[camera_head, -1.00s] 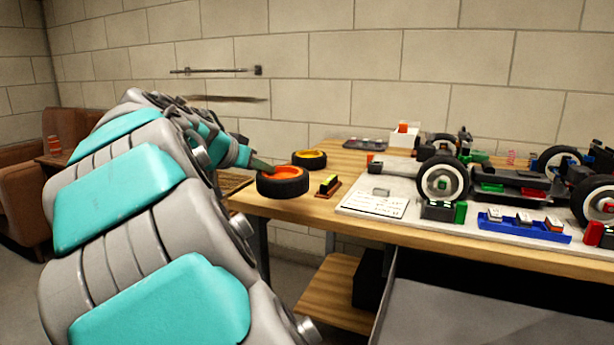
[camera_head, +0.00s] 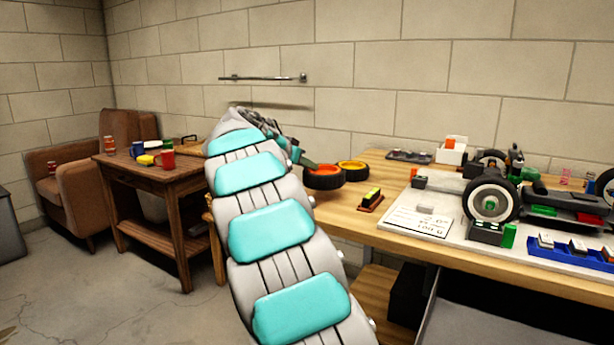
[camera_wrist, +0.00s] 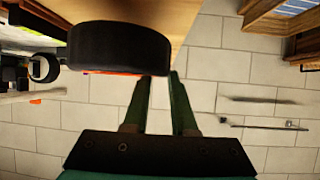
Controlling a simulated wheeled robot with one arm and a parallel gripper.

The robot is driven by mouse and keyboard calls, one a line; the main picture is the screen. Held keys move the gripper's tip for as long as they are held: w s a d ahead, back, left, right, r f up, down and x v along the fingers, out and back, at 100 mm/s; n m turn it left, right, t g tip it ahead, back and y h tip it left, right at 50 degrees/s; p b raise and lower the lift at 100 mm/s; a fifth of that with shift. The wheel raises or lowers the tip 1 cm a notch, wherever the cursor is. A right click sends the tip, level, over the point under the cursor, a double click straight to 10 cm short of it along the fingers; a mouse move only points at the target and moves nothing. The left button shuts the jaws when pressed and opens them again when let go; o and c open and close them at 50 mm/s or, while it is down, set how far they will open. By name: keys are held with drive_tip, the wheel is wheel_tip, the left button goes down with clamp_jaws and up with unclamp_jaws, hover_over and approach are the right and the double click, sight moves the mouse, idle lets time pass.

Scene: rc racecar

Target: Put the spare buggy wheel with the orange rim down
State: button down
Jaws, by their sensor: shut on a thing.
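The spare wheel with the orange rim (camera_head: 323,181) is a black tyre at the left end of the workbench. My gripper (camera_head: 306,164) reaches it from the left. In the wrist view the tyre (camera_wrist: 118,48) fills the upper left, with a thin strip of orange rim below it. My gripper's green fingers (camera_wrist: 160,78) are close together at the tyre's right side and shut on it. The tyre hides part of the grip. I cannot tell whether the wheel touches the bench or hangs just above it.
A yellow-rimmed wheel (camera_head: 353,171) is close beside it on the right. A small black and yellow block (camera_head: 371,198) lies in front on the workbench (camera_head: 345,218). The buggy (camera_head: 492,200) and white mat (camera_head: 425,222) are further right. A wooden side table (camera_head: 180,184) with mugs stands left.

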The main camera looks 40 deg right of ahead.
drive_tip(key=shift+w+d+f, duration=0.1)
drive_tip(key=shift+f, duration=1.7)
drive_tip(key=shift+f, duration=0.15)
drive_tip(key=c, duration=0.7)
unclamp_jaws()
drive_tip(key=shift+r, duration=0.25)
drive_tip(key=v, duration=1.2)
drive_tip(key=shift+b, duration=0.45)
drive_tip(key=shift+f, duration=0.15)
